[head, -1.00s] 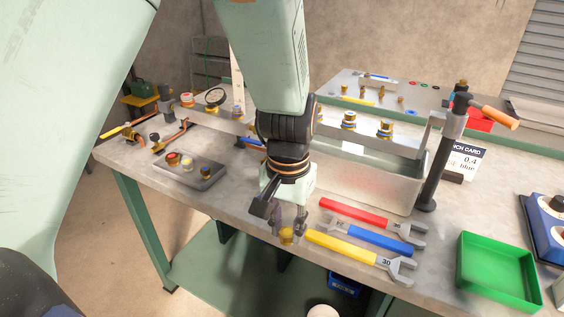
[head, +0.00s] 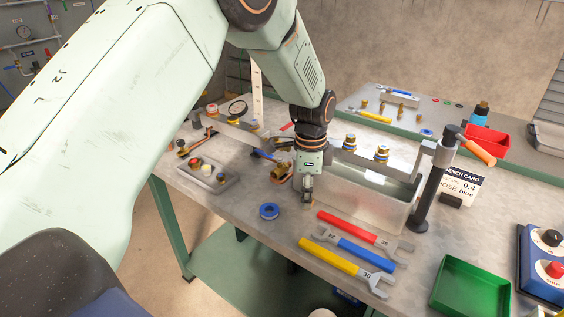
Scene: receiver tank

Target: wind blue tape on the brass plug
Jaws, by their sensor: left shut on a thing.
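My left gripper (head: 307,194) points down over the bench, left of the metal tank, and is shut on a small brass piece. This looks like the brass plug, but the fingers hide most of it. A roll of blue tape (head: 268,211) lies flat on the bench, to the left of the gripper and apart from it. My right gripper is not in view.
The metal tank (head: 350,200) stands right of the gripper, with brass fittings above it. Red (head: 352,228), blue (head: 366,253) and yellow (head: 335,259) wrenches lie in front. A grey tray (head: 213,186) is at left, a green tray (head: 472,290) at front right.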

